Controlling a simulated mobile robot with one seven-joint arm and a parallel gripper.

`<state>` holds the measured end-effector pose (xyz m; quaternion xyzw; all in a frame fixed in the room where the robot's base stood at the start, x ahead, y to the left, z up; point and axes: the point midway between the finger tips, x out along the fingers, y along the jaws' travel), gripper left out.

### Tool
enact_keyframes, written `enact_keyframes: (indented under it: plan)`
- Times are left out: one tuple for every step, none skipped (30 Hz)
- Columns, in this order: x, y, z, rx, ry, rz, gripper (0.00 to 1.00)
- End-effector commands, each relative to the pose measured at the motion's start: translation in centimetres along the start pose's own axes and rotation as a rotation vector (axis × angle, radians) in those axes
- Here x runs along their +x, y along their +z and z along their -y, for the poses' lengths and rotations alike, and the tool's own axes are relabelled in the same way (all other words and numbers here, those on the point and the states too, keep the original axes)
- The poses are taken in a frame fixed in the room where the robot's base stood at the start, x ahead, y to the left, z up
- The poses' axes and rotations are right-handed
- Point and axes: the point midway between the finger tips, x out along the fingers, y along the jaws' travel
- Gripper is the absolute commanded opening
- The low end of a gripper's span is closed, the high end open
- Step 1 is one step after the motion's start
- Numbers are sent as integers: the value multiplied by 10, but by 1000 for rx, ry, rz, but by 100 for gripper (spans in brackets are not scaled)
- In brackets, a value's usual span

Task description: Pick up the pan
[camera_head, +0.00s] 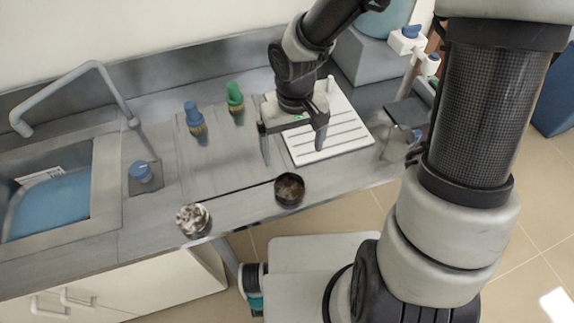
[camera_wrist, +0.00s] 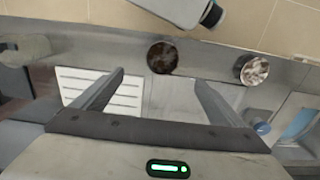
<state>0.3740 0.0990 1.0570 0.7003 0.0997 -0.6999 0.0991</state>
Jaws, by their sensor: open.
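Two small round dark-rimmed vessels sit near the front edge of the counter; I cannot tell for sure which is the pan. One, the dark vessel (camera_head: 289,190), holds brown contents and also shows in the wrist view (camera_wrist: 162,57). The other, the pale-filled vessel (camera_head: 193,220), stands to its left and shows at the right in the wrist view (camera_wrist: 252,69). My gripper (camera_head: 293,152) is open and empty, above the counter and behind the dark vessel. In the wrist view, the dark vessel appears beyond the gap between my fingertips (camera_wrist: 160,80).
A white slatted rack (camera_head: 325,137) lies right of my gripper. A sink (camera_head: 55,195) with a faucet (camera_head: 95,75) is at the left. A clear glass vessel (camera_head: 397,143) stands right. The counter's front edge is close to both round vessels.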

Motion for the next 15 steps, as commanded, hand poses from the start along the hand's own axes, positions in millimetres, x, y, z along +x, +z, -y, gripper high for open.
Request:
enact_keyframes:
  plan:
    - [14, 2, 1, -1, -3, 6, 92]
    - [21, 2, 1, -1, -2, 7, 92]
    - [30, 2, 1, -3, -2, 7, 92]
    - [37, 2, 1, -1, -3, 6, 92]
    - [43, 2, 1, -2, -2, 6, 92]
    - [52, 2, 1, -1, -1, 6, 92]
    - [59, 2, 2, -2, -2, 6, 92]
    - [65, 2, 1, -1, -1, 6, 92]
    - [73, 2, 1, 0, -1, 5, 92]
    - [78, 2, 1, -1, -1, 5, 92]
    - [83, 2, 1, -1, -1, 5, 92]
    - [88, 1, 1, 0, 0, 3, 92]
    - [92, 1, 1, 0, 0, 4, 92]
    - [95, 1, 1, 0, 0, 3, 92]
    - [98, 1, 1, 0, 0, 2, 92]
